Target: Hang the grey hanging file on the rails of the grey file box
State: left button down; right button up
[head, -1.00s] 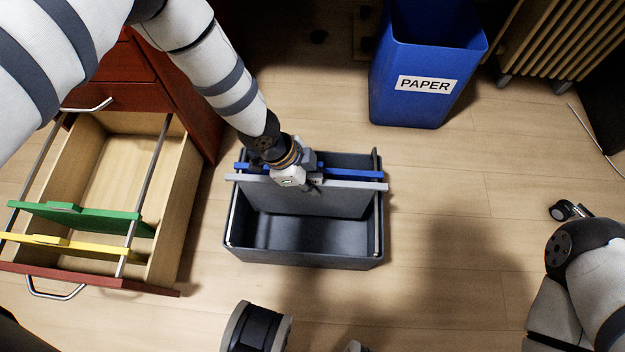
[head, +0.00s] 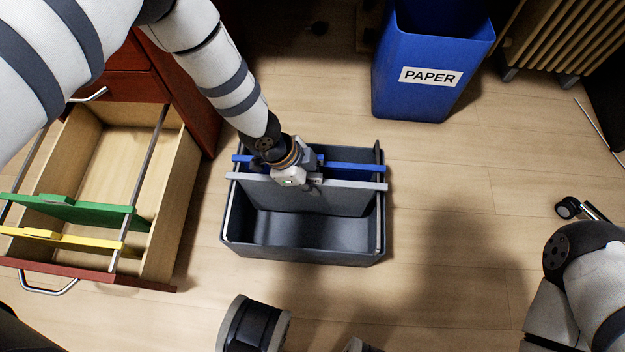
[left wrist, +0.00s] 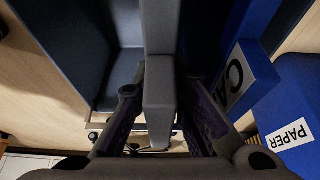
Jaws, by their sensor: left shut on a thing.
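The grey hanging file (head: 310,198) hangs upright inside the grey file box (head: 305,252), its top bar spanning the box from side to side. The bar's ends lie over the two side rails (head: 378,215); I cannot tell whether they touch them. My left gripper (head: 296,178) is shut on the middle of the bar. In the left wrist view the grey bar (left wrist: 160,105) runs between the fingers. My right gripper is out of view; only part of that arm shows at the right.
A blue file (head: 355,167) hangs just behind the grey one. An open wooden drawer (head: 165,205) at left holds a green file (head: 75,211) and a yellow file (head: 70,241). A blue PAPER bin (head: 425,95) stands behind.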

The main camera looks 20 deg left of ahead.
pick_arm(q)
jog(key=shift+f, duration=0.4)
jog(key=c, duration=1.6)
grip_release()
jog(key=shift+o, duration=0.2)
jog(key=v, duration=1.2)
